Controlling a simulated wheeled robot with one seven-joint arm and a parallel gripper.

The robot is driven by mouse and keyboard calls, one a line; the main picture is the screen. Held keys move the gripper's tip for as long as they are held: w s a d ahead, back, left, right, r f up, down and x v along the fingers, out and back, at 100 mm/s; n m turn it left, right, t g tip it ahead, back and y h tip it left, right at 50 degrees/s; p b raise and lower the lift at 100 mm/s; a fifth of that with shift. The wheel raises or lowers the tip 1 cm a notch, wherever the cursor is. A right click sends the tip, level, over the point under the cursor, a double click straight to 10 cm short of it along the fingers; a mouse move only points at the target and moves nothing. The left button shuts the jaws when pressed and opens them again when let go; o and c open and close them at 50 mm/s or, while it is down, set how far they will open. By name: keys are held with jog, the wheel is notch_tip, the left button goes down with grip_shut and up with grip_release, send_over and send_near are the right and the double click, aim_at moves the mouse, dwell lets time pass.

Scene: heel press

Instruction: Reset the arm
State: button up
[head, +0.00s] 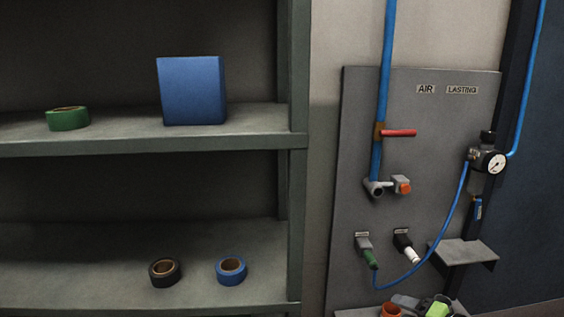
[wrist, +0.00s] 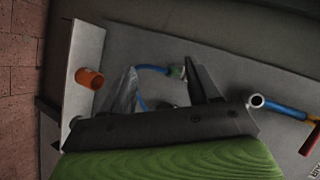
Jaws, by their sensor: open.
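My gripper (wrist: 161,72) shows in the wrist view. Its two dark fingers stand apart with nothing held between them, and the grey panel (wrist: 235,65) lies beyond. The hose's blue line and a connector (wrist: 177,72) show behind the fingers. I cannot make out my gripper for sure in the head view. A ribbed green surface (wrist: 170,162) fills the bottom of the wrist view; I cannot tell what it belongs to.
An orange cup (wrist: 90,78) stands on a pale ledge (wrist: 84,45). The panel carries a blue pipe (head: 384,60), a red lever (head: 400,133), a gauge (head: 494,163) and a small shelf (head: 464,252). Left shelving holds a blue box (head: 192,91) and tape rolls.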

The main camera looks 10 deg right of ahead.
jog(key=s+a+r+n+g+h, duration=0.1)
jog(key=s+a+r+n+g, duration=0.25)
jog(key=a, duration=0.55)
jog(key=s+a+r+n+g+h, duration=0.1)
jog(key=s+a+r+n+g, duration=0.2)
jog(key=a, duration=0.5)
jog(key=s+a+r+n+h, duration=0.2)
jog(key=s+a+r, duration=0.15)
jog(key=s, duration=0.55)
jog(key=s+a+r+n+h, duration=0.1)
jog(key=s+a+r, duration=0.25)
jog(key=s, duration=0.65)
notch_tip(320, 180, up, 14)
jog(key=d+p, duration=0.1)
jog(key=p, duration=1.3)
jog(key=shift+w+r, duration=0.25)
jog(key=shift+f, duration=0.15)
